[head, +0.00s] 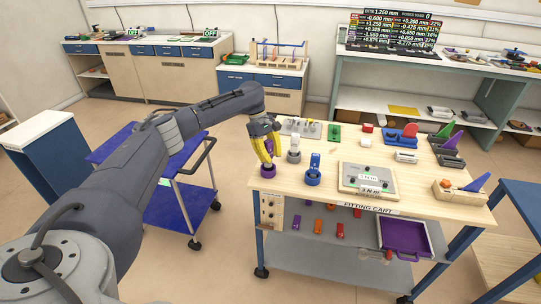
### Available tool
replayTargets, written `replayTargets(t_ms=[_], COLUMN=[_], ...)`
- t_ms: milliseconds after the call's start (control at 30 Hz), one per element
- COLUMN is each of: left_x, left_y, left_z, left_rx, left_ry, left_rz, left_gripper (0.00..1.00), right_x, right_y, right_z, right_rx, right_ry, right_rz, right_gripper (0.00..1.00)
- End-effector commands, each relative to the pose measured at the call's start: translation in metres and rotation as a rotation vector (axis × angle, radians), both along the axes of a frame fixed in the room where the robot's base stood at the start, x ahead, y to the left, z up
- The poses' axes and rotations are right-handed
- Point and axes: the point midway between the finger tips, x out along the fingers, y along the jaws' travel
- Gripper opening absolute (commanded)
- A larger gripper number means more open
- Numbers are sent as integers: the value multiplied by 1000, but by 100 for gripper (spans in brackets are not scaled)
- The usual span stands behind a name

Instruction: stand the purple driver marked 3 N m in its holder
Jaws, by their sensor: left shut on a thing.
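My left gripper (267,164) reaches down over the front left corner of the fitting cart, its yellow fingers shut on a purple thing (268,172). I take this as the purple driver, but the fingers hide most of it and no marking on it can be read. I cannot tell whether it touches the cart top or stands in a holder. A grey plate (350,171) with a label reading 3 N m lies to the right on the cart top. My right gripper is not in view.
A white-grey upright tool (294,146) and a blue one (314,165) stand on round bases close right of the gripper. A purple tray (405,237) sits on the shelf below.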

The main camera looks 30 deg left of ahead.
Motion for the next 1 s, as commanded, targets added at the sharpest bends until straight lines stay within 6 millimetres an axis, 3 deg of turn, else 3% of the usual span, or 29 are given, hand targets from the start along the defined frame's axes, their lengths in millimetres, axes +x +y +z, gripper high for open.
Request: replayTargets(t_ms=[1000], left_x=[0], left_y=[0], left_z=[-21], left_rx=[0], left_ry=[0], left_rz=[0], left_gripper=[0], right_x=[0], right_y=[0], right_z=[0], right_rx=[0], right_ry=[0], right_rz=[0], right_gripper=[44])
